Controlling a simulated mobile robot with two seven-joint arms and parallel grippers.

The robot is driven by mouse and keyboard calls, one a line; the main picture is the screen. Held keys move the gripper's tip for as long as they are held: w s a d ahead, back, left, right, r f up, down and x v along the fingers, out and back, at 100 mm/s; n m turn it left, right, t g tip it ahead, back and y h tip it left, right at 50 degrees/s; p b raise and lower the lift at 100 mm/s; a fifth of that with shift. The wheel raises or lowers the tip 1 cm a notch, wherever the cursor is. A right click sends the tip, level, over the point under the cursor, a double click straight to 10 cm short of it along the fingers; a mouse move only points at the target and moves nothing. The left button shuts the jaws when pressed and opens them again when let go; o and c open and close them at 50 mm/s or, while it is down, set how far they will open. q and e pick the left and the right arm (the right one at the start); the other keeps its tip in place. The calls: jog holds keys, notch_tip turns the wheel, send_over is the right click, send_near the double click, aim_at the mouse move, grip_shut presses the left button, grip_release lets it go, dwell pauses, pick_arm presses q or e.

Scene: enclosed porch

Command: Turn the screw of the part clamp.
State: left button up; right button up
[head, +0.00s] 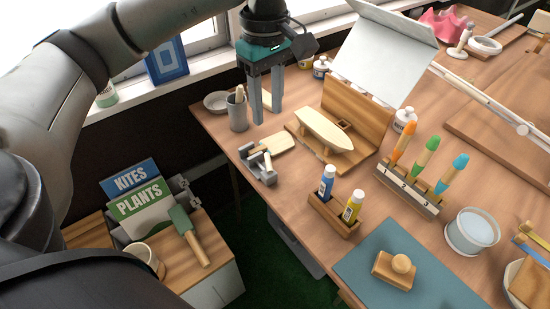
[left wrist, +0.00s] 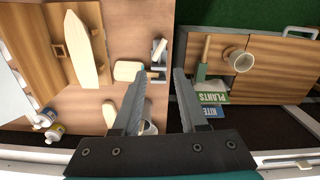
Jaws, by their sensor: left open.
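The part clamp (head: 262,172) is a small grey vise at the near left edge of the workbench. It also shows in the left wrist view (left wrist: 158,52), just beyond the fingertips. A pale wooden piece with a rounded end (head: 275,144) lies beside the clamp; it shows in the left wrist view too (left wrist: 128,71). The clamp's screw is too small to make out clearly. My left gripper (head: 267,117) is open and empty, pointing down behind the clamp and apart from it. Its two fingers spread wide in the left wrist view (left wrist: 160,76). My right gripper is not in view.
A grey cup with tools (head: 237,113) stands close to the left gripper. A wooden boat hull (head: 325,130) sits on a stand to the right. Glue bottles (head: 327,181) are in a wooden holder nearer. A low cabinet (head: 215,262) stands left of the bench.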

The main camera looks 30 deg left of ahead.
aim_at(268, 161)
pick_arm(q)
notch_tip(268, 161, down, 14)
jog(key=b, duration=0.4)
jog(key=shift+w+a+r, duration=0.1)
jog(key=shift+a+r, duration=0.05)
jog(key=shift+r, duration=0.1)
jog(key=shift+f, duration=0.8)
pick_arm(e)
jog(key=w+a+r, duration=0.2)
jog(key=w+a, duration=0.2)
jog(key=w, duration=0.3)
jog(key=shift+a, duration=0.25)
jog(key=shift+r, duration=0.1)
pick_arm(q)
grip_shut()
